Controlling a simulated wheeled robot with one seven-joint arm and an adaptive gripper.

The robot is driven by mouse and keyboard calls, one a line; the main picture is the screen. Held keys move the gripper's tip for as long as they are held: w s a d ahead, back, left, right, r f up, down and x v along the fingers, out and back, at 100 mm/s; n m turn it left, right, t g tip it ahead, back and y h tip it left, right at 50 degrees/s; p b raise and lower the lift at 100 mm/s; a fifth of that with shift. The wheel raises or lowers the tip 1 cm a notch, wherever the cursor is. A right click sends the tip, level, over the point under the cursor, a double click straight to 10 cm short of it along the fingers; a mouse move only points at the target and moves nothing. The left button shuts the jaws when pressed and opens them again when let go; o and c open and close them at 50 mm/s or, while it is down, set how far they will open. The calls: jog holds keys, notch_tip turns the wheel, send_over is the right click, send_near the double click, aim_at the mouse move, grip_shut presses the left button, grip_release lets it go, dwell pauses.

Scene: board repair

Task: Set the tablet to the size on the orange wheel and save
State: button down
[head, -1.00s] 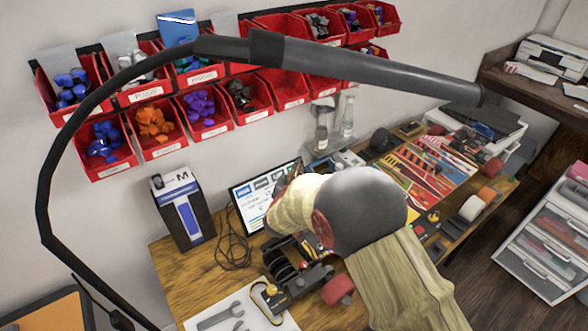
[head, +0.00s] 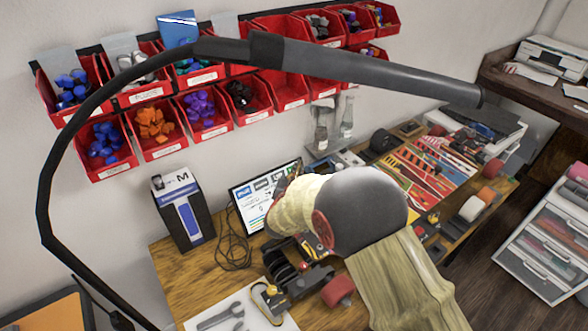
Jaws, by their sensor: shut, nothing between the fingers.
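The tablet (head: 247,212) stands tilted at the back of the workbench, its lit screen showing a row of small tiles and lines too small to read. My gripper (head: 291,180) is shut and empty at the right part of the screen. My forearm and wrist hide most of the gripper and the tablet's lower right; I cannot tell whether the fingertips touch the screen. An orange wheel (head: 487,195) lies at the right end of the bench. Any size marking on it is too small to read.
A box marked M (head: 184,213) stands left of the tablet, with a loose black cable (head: 233,252) between them. Red parts bins (head: 160,152) hang on the wall above. A dark lamp arm (head: 350,72) crosses overhead. A red wheel (head: 338,291) sits at the bench's front.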

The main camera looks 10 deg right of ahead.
jog(key=shift+s+d+r, duration=0.15)
jog(key=shift+s+r, duration=0.05)
jog(key=shift+s, duration=0.15)
jog(key=shift+s+d+r+p, duration=0.3)
jog(key=shift+s+r+p, duration=0.1)
jog(key=shift+s, duration=0.25)
jog(key=shift+s+d+r+p, duration=0.25)
jog(key=shift+s+r+p, duration=0.15)
jog(key=shift+s, duration=0.3)
jog(key=shift+s+d+r+p, duration=0.3)
jog(key=shift+s+r+p, duration=0.1)
jog(key=shift+s, duration=0.25)
